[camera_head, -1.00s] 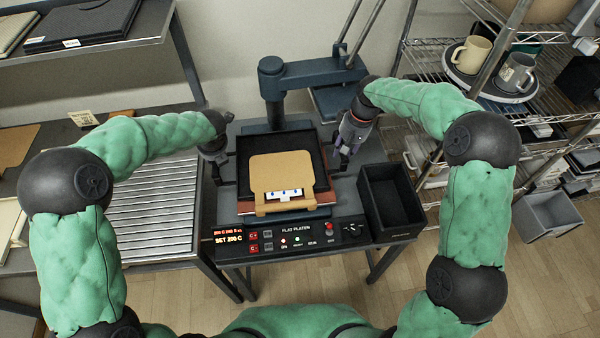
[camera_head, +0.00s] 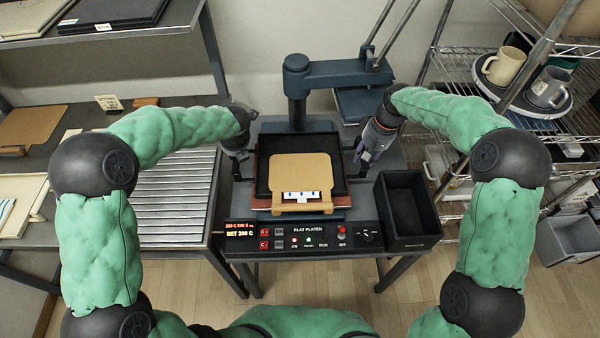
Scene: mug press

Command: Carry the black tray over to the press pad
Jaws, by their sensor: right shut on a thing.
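The black tray (camera_head: 325,143) is at the press, above or on the press pad (camera_head: 257,190), whose reddish-brown edge shows around the tray. I cannot tell whether the two touch. A tan board (camera_head: 300,172) with a white-and-blue strip near its front lies over the tray and hides much of it. My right gripper (camera_head: 360,158) is at the tray's right edge, shut on it. My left gripper (camera_head: 238,172) is at the tray's left edge; its fingertips are small and dark, so its jaws cannot be read.
The press column and arm (camera_head: 335,73) stand behind the tray, the upper plate swung to the right. A black bin (camera_head: 408,232) is right of the press. A roller table (camera_head: 175,200) is at left. A wire shelf with mugs (camera_head: 503,66) stands at right.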

